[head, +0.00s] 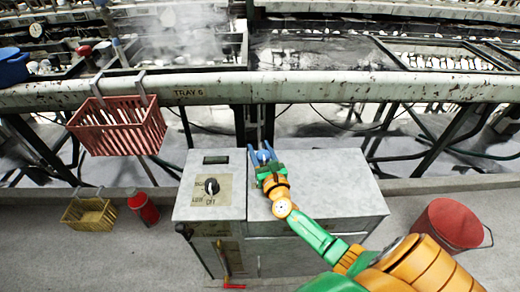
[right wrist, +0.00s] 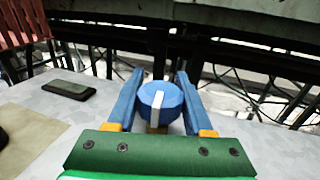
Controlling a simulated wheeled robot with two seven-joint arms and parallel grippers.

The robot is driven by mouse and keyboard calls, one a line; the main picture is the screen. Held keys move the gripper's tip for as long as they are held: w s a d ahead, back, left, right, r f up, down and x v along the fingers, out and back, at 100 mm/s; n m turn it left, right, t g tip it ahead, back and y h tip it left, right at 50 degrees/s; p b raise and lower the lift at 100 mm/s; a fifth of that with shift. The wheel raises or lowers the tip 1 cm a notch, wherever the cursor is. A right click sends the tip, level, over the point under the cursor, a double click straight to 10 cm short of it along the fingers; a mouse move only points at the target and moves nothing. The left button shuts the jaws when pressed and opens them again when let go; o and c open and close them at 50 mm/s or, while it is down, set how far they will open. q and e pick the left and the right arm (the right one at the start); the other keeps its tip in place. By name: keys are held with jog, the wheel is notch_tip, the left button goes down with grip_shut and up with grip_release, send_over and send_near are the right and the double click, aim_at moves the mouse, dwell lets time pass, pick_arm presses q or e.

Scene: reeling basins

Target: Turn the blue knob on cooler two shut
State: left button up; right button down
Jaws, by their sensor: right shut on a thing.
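The blue knob (right wrist: 158,103) with a white pointer bar sits between the two blue fingers of my right gripper (right wrist: 160,92) in the right wrist view. The pointer bar stands nearly upright in that picture. In the head view my right gripper (head: 264,158) is at the back edge of the grey cabinet top (head: 330,185), and its fingers largely hide the knob. The gripper is shut on the knob. No cooler number is readable. My left gripper is not in view.
A panel with a black dial (head: 211,186) and a dark display (head: 216,159) is left of the gripper. A pink basket (head: 117,125) hangs on the beam (head: 330,87) marked "TRAY 6". A yellow basket (head: 90,214), red canister (head: 143,208) and red bucket (head: 452,224) flank the cabinet.

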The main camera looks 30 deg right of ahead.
aim_at(265, 163)
jog(key=shift+r+m+g+h, duration=0.15)
jog(key=shift+m+g+h, duration=0.15)
jog(key=shift+m+h, duration=0.3)
jog(key=shift+s+d+h, duration=0.1)
jog(key=shift+d+h, duration=0.1)
jog(key=shift+h, duration=0.2)
jog(key=shift+c, duration=1.4)
grip_release()
jog(key=p+v, duration=0.1)
jog(key=v, duration=0.6)
jog(key=shift+a, duration=0.1)
